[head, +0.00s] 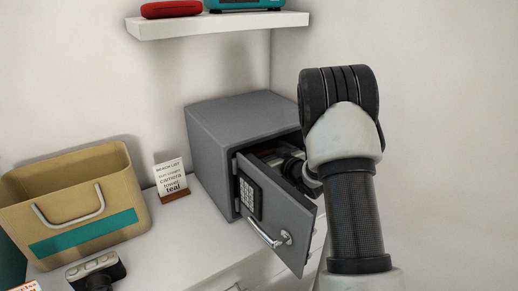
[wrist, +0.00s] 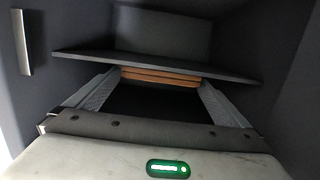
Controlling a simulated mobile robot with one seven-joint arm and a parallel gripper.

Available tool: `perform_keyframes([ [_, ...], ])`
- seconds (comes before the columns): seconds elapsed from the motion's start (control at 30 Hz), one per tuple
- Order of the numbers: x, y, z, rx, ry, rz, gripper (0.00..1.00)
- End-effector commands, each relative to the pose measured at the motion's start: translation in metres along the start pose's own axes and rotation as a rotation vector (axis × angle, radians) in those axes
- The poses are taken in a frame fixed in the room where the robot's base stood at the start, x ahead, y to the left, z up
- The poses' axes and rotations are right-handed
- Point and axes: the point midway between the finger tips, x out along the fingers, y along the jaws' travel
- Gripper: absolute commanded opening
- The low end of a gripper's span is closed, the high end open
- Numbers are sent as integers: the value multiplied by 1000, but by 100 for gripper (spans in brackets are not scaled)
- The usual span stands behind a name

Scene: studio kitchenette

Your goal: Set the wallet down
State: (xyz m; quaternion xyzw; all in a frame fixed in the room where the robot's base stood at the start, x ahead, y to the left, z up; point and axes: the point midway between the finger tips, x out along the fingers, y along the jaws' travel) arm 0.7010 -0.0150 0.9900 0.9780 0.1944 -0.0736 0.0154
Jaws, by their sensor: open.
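The wallet (wrist: 160,77) shows in the wrist view as a flat, layered brown thing between the tips of my fingers. My gripper (wrist: 161,84) is open, with one finger on each side of the wallet. I cannot tell whether the fingers touch it. In the head view my gripper (head: 290,168) reaches into the grey safe (head: 225,130), and its fingertips are hidden inside. A dark shelf (wrist: 150,61) crosses the safe's inside by the wallet. What lies directly under the wallet is not clear.
The safe's door (head: 272,217), with keypad and handle, stands open in front of my arm. A tan bin (head: 85,190), a small sign card (head: 171,180) and a camera (head: 97,271) stand to the left. A wall shelf (head: 218,25) holds a red case (head: 171,9) and a teal object (head: 244,5).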

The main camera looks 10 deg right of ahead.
Motion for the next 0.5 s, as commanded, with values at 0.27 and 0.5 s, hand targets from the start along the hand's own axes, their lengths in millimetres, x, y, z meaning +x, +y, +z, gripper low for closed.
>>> perform_keyframes([
  [0.27,-62,1,-1,2,1,3,100],
  [0.5,-94,0,0,1,0,1,100],
])
